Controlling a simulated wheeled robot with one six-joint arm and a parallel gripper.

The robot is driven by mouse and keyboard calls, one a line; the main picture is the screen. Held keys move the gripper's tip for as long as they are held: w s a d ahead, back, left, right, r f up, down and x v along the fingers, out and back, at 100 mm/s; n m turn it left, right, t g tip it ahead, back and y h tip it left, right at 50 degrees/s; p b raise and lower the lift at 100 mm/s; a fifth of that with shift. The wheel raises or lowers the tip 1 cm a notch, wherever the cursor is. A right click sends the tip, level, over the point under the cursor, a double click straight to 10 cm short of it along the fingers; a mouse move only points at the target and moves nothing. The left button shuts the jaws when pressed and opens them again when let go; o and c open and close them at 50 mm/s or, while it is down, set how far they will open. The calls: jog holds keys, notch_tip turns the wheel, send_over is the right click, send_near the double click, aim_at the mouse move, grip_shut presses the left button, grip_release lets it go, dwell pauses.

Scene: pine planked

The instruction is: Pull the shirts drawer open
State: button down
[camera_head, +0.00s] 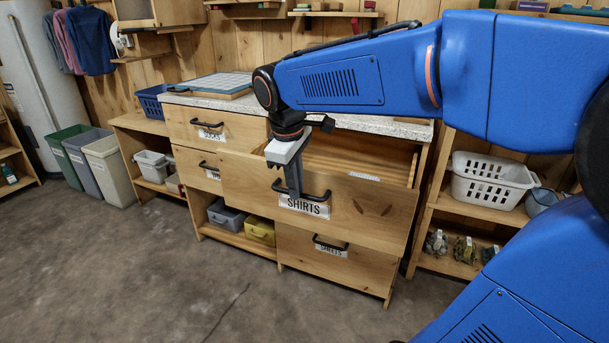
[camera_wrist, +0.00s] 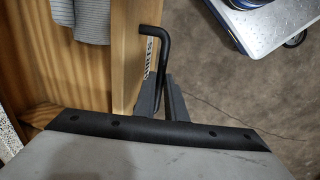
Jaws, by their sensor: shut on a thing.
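The shirts drawer (camera_head: 365,205) is a pale wooden drawer with a white "SHIRTS" label, and it stands out from the dresser with its inside showing. My gripper (camera_head: 294,190) points down at the drawer front and is shut on its black bar handle (camera_head: 320,197). In the wrist view the fingers (camera_wrist: 166,104) close around the lower part of the handle (camera_wrist: 162,42), beside the drawer front's top edge (camera_wrist: 127,65). Grey striped folded cloth (camera_wrist: 92,20) lies inside the drawer. The fingers hide part of the handle.
Below is another closed drawer (camera_head: 350,268) with a black handle. More closed drawers (camera_head: 213,131) are at the left. A shelf with a white basket (camera_head: 490,185) stands at the right, and bins (camera_head: 108,165) at the far left. The floor (camera_head: 210,295) in front is clear.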

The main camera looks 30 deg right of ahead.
jog(key=shift+s+a, duration=0.95)
jog(key=shift+a, duration=0.25)
jog(key=c, duration=1.8)
grip_release()
notch_tip(320, 180, up, 17)
jog(key=s+a, duration=0.2)
jog(key=shift+a, duration=0.35)
jog(key=s+d+f+m+t, duration=0.1)
jog(key=s+f, duration=0.3)
jog(key=f, duration=0.4)
jog(key=s+d+f+m+t+y, duration=0.1)
jog(key=s+f+m, duration=0.3)
jog(key=f, duration=0.5)
jog(key=s+d+f+m+t, duration=0.1)
jog(key=s+d+f+m, duration=0.1)
jog(key=s+f, duration=0.3)
notch_tip(320, 180, down, 3)
jog(key=shift+s+d+f+m+y, duration=0.2)
jog(key=shift+s+d+m+y, duration=0.15)
jog(key=shift+d, duration=0.25)
